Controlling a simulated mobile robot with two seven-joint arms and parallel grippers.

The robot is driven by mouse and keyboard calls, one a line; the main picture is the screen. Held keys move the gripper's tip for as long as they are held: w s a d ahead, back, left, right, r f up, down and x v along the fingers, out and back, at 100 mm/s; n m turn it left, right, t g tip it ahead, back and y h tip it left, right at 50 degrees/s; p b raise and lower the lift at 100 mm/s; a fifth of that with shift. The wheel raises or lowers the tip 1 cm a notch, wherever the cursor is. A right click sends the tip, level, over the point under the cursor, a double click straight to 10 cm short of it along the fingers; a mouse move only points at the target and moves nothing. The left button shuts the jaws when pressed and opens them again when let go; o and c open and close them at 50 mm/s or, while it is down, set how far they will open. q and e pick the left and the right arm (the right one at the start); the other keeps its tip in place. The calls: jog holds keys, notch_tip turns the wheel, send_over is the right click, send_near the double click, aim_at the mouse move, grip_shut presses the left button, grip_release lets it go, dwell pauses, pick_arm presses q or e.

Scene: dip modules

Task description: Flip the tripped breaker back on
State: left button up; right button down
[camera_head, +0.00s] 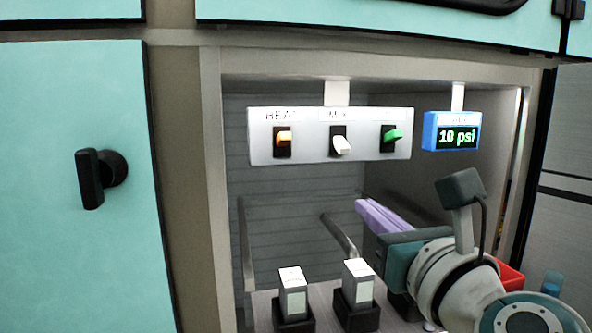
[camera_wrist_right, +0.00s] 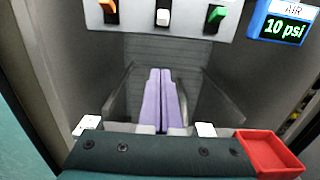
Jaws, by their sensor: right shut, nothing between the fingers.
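A white switch panel (camera_head: 262,157) hangs in an open cabinet bay, with three breakers in a row. The left one has an orange lever (camera_head: 284,139) under a "HEAT" label, the middle a white lever (camera_head: 342,146) under "MIX", the right a green lever (camera_head: 393,135) whose label is unreadable. The white lever sits lower than the orange and green ones. My right gripper (camera_head: 366,207) has purple fingers and is shut and empty, below the panel and apart from it. In the wrist view its fingertips (camera_wrist_right: 160,72) point toward the bay's back wall, below the white lever (camera_wrist_right: 163,17).
A blue gauge (camera_head: 452,131) reading "10 psi" hangs right of the panel. Two white-topped blocks (camera_head: 293,291) (camera_head: 358,284) stand on the bay floor. A red tray (camera_wrist_right: 270,153) lies at the right. A teal door with a black handle (camera_head: 92,178) is at the left.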

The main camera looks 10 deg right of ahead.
aim_at(338, 140)
jog(key=w+b, duration=0.4)
jog(key=w, duration=0.6)
jog(key=shift+s+a+r+p, duration=0.1)
jog(key=shift+s+r+p, duration=0.15)
jog(key=shift+r+p, duration=0.35)
jog(key=shift+s+r+p, duration=0.25)
jog(key=shift+r+p, duration=0.1)
jog(key=shift+r, duration=0.45)
jog(key=shift+s+a+r+p, duration=0.1)
jog(key=shift+s+r+p, duration=0.15)
jog(key=shift+r+p, duration=0.35)
jog(key=shift+r, duration=0.1)
jog(key=shift+d, duration=0.1)
